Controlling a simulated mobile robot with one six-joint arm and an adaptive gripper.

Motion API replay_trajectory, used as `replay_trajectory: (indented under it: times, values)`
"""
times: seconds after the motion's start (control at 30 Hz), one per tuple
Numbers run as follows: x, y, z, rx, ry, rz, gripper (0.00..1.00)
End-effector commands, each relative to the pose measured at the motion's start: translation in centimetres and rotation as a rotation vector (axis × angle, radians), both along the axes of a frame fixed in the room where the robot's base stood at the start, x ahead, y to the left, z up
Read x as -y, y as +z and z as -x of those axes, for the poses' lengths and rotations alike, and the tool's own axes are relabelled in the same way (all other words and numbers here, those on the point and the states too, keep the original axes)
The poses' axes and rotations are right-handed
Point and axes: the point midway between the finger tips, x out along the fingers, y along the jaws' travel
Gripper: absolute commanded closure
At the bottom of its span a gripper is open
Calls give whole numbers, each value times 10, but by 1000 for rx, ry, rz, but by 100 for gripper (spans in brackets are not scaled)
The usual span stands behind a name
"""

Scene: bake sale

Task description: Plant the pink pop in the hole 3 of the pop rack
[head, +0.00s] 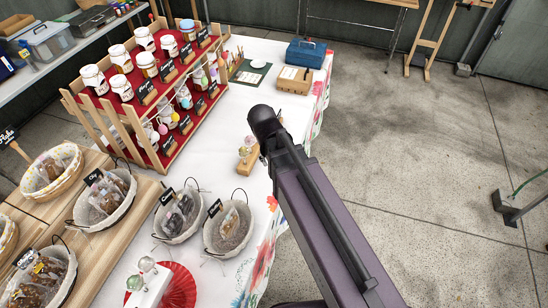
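A small wooden block (247,161) with a few pale round tops above it stands near the right edge of the white-clothed table, partly hidden by my arm. It may be the pop rack. A white block (148,289) with pale, clear-looking balls on sticks stands at the front of the table. I cannot make out a clearly pink pop or any numbered holes. My arm reaches over the table's right edge from the bottom right. My gripper is not visible; the dark arm end hides what is behind it.
A tiered red wooden shelf (100,116) holds several jars, with colourful items hanging along it. Wrapped goods fill baskets such as this one (229,246). A blue box (306,53) stands at the back. White cloth (209,166) is clear mid-table.

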Motion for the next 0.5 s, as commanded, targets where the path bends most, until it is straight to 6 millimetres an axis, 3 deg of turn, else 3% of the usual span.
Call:
replay_trajectory:
  times: [0.5]
  values:
    - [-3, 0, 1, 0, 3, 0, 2]
